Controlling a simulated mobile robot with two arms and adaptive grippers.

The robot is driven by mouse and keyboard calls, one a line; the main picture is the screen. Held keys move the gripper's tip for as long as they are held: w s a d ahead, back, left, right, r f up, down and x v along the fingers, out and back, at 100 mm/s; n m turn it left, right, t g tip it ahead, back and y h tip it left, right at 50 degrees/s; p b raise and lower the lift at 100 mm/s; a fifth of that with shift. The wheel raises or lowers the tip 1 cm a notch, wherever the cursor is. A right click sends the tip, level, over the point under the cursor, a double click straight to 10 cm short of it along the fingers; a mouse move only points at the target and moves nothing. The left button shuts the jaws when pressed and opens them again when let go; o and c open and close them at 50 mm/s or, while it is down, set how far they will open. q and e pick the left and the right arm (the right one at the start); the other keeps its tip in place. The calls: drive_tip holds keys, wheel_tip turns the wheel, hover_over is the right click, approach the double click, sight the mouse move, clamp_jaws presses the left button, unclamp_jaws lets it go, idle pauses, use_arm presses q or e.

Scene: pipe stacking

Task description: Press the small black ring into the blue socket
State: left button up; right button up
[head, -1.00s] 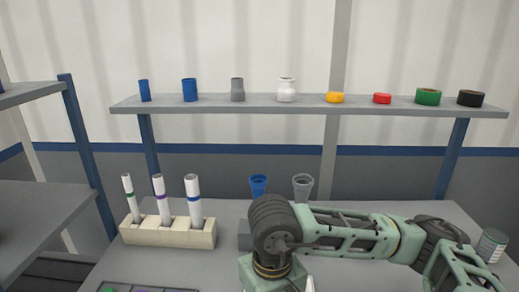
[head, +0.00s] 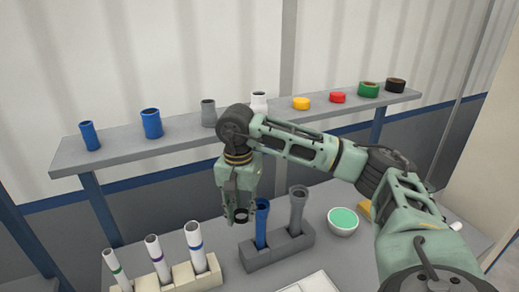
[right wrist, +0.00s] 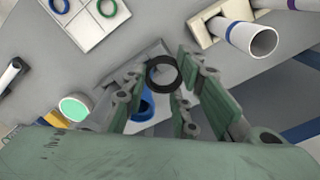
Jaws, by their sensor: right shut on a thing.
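The small black ring (right wrist: 151,76) is held between the fingertips of my right gripper (right wrist: 166,75); it also shows at the fingertips in the head view (head: 241,219). My right gripper in the head view (head: 240,210) points down, shut on the ring, just left of the blue socket's top. The blue socket (head: 262,226) stands upright in a grey block (head: 262,257). In the right wrist view the blue socket (right wrist: 146,112) is partly hidden by a finger, and the ring appears beside its mouth, apart from it in height. My left gripper is not in view.
A grey socket (head: 297,208) stands in the same block. A beige rack (head: 183,275) with white tubes is at the left. A bowl with green contents (head: 342,221) is at the right. A shelf (head: 190,143) behind carries pipe pieces and coloured rings.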

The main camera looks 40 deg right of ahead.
use_arm(q)
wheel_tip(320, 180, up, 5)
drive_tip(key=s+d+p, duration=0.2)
drive_tip(key=p, duration=0.1)
use_arm(e)
drive_tip(key=d+r+m, duration=0.1)
drive_tip(key=d, duration=0.1)
drive_tip(key=w+d+r+m+b, duration=0.1)
drive_tip(key=d+m, duration=0.1)
drive_tip(key=d, duration=0.1)
drive_tip(key=d+r+m, duration=0.1)
drive_tip(key=d, duration=0.2)
drive_tip(key=shift+w+d+r+m+b, duration=0.2)
drive_tip(key=shift+r+m+b, duration=0.1)
drive_tip(key=shift+r+b, duration=0.1)
wheel_tip(320, 180, down, 3)
drive_tip(key=shift+a+f+b, duration=0.1)
drive_tip(key=shift+b, duration=1.05)
drive_tip(key=shift+f+b, duration=0.35)
drive_tip(key=shift+f, duration=0.3)
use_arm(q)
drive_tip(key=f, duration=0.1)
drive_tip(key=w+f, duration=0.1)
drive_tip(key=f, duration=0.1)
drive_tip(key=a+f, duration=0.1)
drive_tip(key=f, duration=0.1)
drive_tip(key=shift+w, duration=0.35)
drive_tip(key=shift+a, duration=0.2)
use_arm(e)
drive_tip(key=shift+f, duration=0.25)
